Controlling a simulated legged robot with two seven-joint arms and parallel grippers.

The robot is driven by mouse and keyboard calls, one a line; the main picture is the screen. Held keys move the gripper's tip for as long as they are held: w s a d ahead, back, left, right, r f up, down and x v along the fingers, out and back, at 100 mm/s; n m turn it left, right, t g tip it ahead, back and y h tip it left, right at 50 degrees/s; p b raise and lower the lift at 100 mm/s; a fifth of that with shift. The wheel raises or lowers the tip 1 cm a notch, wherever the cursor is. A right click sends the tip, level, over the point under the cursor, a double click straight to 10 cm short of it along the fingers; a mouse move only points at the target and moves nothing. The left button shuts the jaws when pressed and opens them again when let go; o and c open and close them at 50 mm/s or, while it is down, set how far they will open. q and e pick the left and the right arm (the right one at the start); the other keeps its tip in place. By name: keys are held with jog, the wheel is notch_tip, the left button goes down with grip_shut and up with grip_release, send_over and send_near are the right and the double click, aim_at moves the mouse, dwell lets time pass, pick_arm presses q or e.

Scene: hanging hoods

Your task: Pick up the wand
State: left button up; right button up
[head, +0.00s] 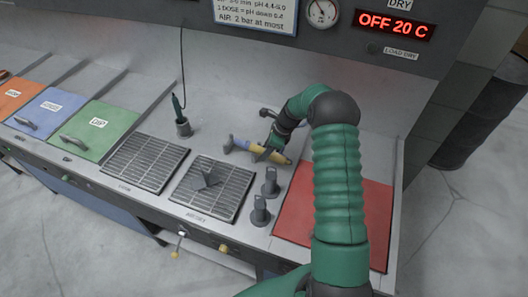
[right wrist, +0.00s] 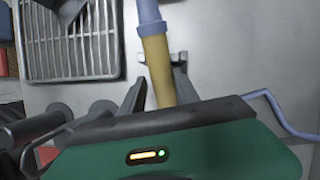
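The wand (head: 240,145) lies near the middle of the bench, with a lavender-blue part at its left end and a yellow body to the right. My right gripper (head: 267,148) is over its yellow part. In the right wrist view the wand (right wrist: 157,65) runs between the fingers of my right gripper (right wrist: 158,85). The fingers look apart, one on each side, with small gaps beside the yellow body. The wand's near end is hidden behind the gripper's green housing. My left gripper is not in view.
Two dark upright fittings (head: 260,211) stand in front of the wand. Left are a grated panel (head: 215,190) with a dark piece on it and a cup (head: 183,128) holding a green tool. A red panel (head: 380,215) is right. A lavender hose (right wrist: 282,118) curves beside the gripper.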

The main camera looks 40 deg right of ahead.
jog(key=shift+x, duration=1.25)
jog(key=shift+d+f, duration=0.25)
jog(key=shift+d, duration=0.35)
jog(key=shift+c, duration=2)
jog(key=shift+a, duration=0.2)
grip_shut()
jog(key=shift+a+r, duration=0.15)
jog(key=shift+a, duration=0.05)
jog(key=shift+d, duration=0.1)
